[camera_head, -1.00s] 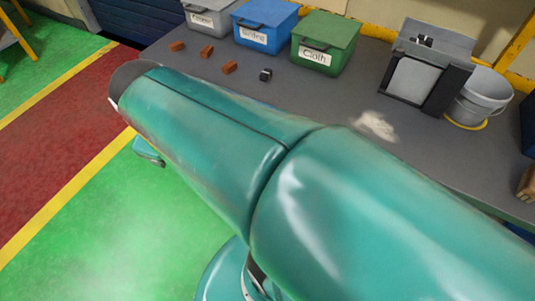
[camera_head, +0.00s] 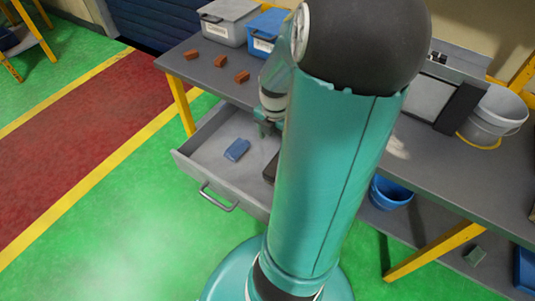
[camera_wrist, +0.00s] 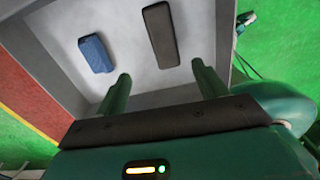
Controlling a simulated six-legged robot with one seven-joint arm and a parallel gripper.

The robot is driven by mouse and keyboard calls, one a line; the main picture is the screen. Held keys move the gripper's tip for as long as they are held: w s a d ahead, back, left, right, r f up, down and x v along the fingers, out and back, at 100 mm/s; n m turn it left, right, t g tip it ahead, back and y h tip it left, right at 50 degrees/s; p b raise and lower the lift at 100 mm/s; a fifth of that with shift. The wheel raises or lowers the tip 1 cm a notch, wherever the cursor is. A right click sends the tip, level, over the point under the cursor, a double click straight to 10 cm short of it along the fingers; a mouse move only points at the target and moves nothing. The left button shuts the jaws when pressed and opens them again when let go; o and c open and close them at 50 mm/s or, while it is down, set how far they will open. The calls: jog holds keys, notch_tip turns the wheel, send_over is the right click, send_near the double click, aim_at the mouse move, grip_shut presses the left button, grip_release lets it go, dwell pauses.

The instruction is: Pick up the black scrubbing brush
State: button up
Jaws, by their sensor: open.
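A long dark block, which looks like the black scrubbing brush (camera_wrist: 161,35), lies in the open drawer (camera_head: 203,172). In the head view only an edge of this dark block (camera_head: 270,168) shows beside my arm; the rest is hidden. My gripper (camera_wrist: 160,70) is open and empty, its two green fingers apart and pointing toward the drawer. In the wrist view, the dark block lies just beyond the fingertips, roughly between them in line. In the head view my gripper (camera_head: 266,126) is above the drawer, partly behind my arm.
A blue block (camera_wrist: 96,53) lies left of the dark block in the drawer. On the grey table (camera_head: 190,67) are several brown blocks, a grey bin (camera_head: 228,24), a blue bin (camera_head: 266,28) and a bucket (camera_head: 495,112). A blue bucket (camera_head: 391,192) is below.

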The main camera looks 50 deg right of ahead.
aim_at(277, 162)
jog(key=shift+n, duration=0.3)
jog(key=f, duration=0.8)
jog(key=shift+s+d+f, duration=0.2)
jog(key=shift+d+f, duration=0.2)
jog(key=f, duration=0.5)
jog(key=shift+s+d+f, duration=0.1)
jog(key=shift+s+f, duration=0.1)
jog(key=shift+f, duration=0.1)
jog(key=c, duration=1.1)
jog(key=shift+c, duration=0.2)
jog(key=shift+w+r, duration=0.1)
jog(key=shift+r, duration=0.3)
